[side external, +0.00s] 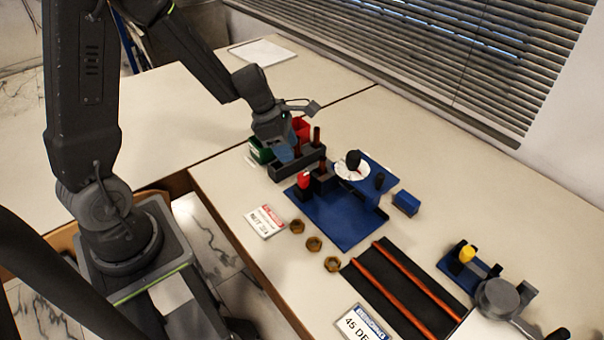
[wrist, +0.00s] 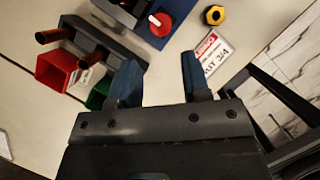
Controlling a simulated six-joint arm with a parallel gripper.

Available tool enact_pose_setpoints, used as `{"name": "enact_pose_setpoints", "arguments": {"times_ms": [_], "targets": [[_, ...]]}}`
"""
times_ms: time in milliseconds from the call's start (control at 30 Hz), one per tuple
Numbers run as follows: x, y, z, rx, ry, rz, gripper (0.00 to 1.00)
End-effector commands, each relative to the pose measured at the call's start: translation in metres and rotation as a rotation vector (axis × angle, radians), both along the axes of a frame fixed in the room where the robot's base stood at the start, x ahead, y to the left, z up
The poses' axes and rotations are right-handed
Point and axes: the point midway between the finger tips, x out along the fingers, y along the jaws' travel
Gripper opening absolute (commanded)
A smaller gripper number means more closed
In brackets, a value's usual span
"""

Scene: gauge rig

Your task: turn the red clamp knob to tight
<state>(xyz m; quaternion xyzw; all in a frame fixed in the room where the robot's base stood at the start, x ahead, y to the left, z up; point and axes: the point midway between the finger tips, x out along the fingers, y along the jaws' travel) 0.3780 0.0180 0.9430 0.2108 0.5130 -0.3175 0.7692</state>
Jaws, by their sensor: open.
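The red clamp knob (side external: 304,180) is on a dark block on the blue base plate (side external: 345,226) in the side view. In the wrist view the round knob (wrist: 160,24) shows a white mark on its face, near the top edge. My gripper (side external: 286,153) hangs over the dark tool rack behind the knob. In the wrist view its two blue fingers (wrist: 162,72) are spread with nothing between them. The knob is beyond the fingertips and apart from them. What the knob's mark points to cannot be read.
The dark rack (side external: 290,168) holds upright brown handles, beside a red bin (side external: 301,128) and a green bin (side external: 259,151). A white dial (side external: 345,174) stands on the plate. Three brass nuts (side external: 314,243) and a label card (side external: 265,221) lie in front. A mat with red rails (side external: 373,303) is nearby.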

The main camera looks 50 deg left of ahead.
Motion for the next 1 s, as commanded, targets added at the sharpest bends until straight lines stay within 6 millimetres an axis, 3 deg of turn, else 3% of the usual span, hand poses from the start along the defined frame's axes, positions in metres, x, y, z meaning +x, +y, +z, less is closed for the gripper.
{"name": "enact_pose_setpoints", "arguments": {"times_ms": [200,500,733,1000], "targets": [[0.009,-0.012,-0.037,0.001,0.006,-0.004,0.43],[0.019,-0.022,-0.07,0.001,0.003,-0.006,0.43],[0.024,-0.025,-0.084,0.003,0.001,-0.005,0.43],[0.025,-0.026,-0.087,0.003,0.001,-0.004,0.43]]}}
